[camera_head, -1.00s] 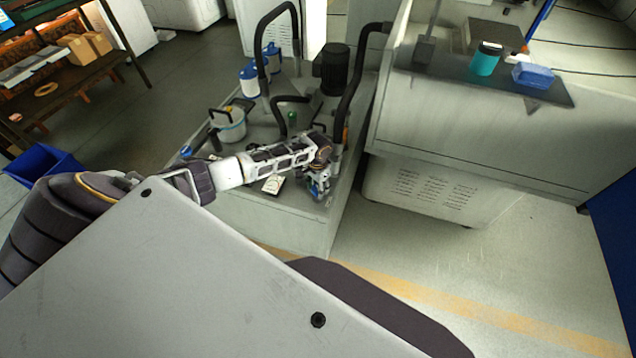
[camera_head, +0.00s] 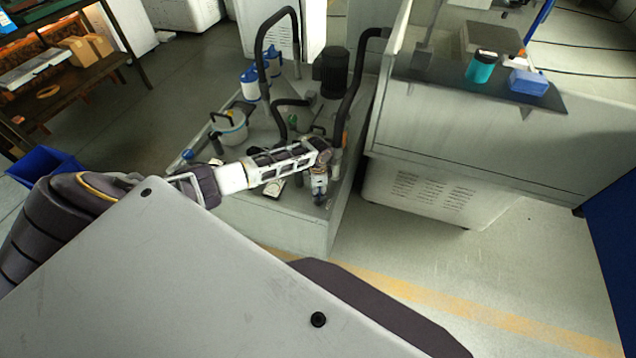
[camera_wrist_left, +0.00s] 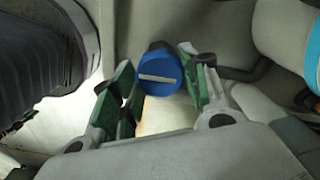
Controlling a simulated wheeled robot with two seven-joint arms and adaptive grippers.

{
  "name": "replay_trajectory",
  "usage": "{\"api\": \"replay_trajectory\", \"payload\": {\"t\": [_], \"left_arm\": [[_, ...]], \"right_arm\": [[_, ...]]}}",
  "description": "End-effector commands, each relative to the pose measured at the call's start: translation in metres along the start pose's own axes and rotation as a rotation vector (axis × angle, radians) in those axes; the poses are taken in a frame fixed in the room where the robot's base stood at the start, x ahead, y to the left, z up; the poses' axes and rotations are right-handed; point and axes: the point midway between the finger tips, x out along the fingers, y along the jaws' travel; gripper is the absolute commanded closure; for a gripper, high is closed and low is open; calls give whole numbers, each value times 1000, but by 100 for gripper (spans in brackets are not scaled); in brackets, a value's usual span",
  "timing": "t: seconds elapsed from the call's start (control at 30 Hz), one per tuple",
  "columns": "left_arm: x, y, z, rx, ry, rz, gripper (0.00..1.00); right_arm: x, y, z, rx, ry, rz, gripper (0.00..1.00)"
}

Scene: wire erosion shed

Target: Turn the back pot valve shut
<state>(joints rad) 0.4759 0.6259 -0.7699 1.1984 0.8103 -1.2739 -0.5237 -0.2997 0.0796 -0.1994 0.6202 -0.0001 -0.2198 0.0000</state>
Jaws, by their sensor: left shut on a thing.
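A round blue valve knob (camera_wrist_left: 160,72) with a pale bar across its face shows in the left wrist view. The bar lies nearly level in that picture. My left gripper (camera_wrist_left: 163,82) has its green-padded fingers on either side of the knob and is shut on it. In the head view my left gripper (camera_head: 319,192) points down over the front right part of the grey unit's top (camera_head: 290,208). The knob is hidden there by the gripper. My right gripper is in neither view.
Black hoses (camera_head: 354,85), a dark motor (camera_head: 331,72), blue-and-white canisters (camera_head: 250,84) and a bucket (camera_head: 230,127) stand behind and left of the gripper. A large grey cabinet (camera_head: 470,135) stands at right. Floor (camera_head: 420,245) is clear in front of it.

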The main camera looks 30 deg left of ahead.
Motion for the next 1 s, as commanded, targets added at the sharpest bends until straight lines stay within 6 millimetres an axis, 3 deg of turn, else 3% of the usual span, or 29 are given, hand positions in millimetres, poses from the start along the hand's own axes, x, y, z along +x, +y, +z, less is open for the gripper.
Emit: {"api": "replay_trajectory", "payload": {"t": [0.5,0.53,0.67,1.0], "left_arm": [[-1,-1,-2,23,3,-2,79],[-1,-1,-2,23,3,-2,52],[-1,0,-1,23,3,-1,36],[0,0,0,22,1,0,33]], "right_arm": [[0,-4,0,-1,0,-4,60],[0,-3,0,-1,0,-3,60],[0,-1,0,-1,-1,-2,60],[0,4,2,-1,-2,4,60]]}}
